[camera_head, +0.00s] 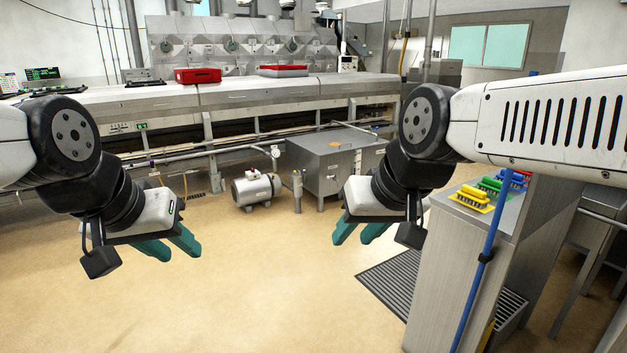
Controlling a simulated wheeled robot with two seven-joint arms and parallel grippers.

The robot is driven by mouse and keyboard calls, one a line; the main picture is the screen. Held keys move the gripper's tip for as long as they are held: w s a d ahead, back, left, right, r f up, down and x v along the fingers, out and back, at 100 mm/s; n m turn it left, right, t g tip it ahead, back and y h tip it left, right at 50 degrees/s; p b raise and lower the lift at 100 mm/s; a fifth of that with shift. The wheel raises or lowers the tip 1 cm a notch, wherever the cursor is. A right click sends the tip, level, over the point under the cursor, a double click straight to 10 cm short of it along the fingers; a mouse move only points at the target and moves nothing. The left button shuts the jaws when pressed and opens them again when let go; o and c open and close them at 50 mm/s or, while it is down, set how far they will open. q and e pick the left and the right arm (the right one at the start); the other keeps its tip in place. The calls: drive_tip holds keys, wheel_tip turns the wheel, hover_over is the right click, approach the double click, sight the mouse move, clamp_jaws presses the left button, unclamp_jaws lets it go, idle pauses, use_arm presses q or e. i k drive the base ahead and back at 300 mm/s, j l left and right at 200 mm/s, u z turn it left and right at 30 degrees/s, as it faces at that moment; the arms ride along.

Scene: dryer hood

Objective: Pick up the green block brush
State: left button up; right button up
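The green block brush (490,186) sits on top of the metal cabinet at the right, in a row between a yellow brush (472,198) and a blue brush (509,178). My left gripper (168,249) hangs over open floor at the left, its two teal fingers apart with nothing between them. My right gripper (358,233) hangs to the left of the cabinet, well apart from the brushes. Its two teal fingers are spread and nothing is between them.
A grey steel box (325,160) and a small tank (256,190) stand ahead. The middle floor is clear.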

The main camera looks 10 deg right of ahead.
sight(491, 185)
drive_tip(key=i+u, duration=0.3)
drive_tip(key=i, duration=1)
drive_tip(key=i+l+z, duration=0.2)
drive_tip(key=i+z, duration=0.25)
drive_tip(key=i, duration=0.3)
drive_tip(key=i+z, duration=0.4)
drive_tip(key=i, duration=0.3)
drive_tip(key=i+j+z, duration=0.3)
drive_tip(key=i+z, duration=0.15)
drive_tip(key=i, duration=0.3)
drive_tip(key=i+l+z, duration=0.25)
drive_tip(key=i+z, duration=0.25)
drive_tip(key=i, duration=0.15)
drive_tip(key=i+z, duration=0.45)
drive_tip(key=i, duration=0.25)
drive_tip(key=i+j+z, duration=0.3)
drive_tip(key=i+z, duration=0.2)
drive_tip(key=i, duration=0.15)
drive_tip(key=i+l+z, duration=0.15)
drive_tip(key=i+z, duration=0.65)
drive_tip(key=i, duration=0.2)
drive_tip(key=z, duration=2.1)
drive_tip(key=j+z, duration=0.3)
drive_tip(key=j, duration=0.2)
drive_tip(key=k+j+z, duration=0.1)
drive_tip(key=j+z, duration=0.15)
drive_tip(key=j, duration=0.2)
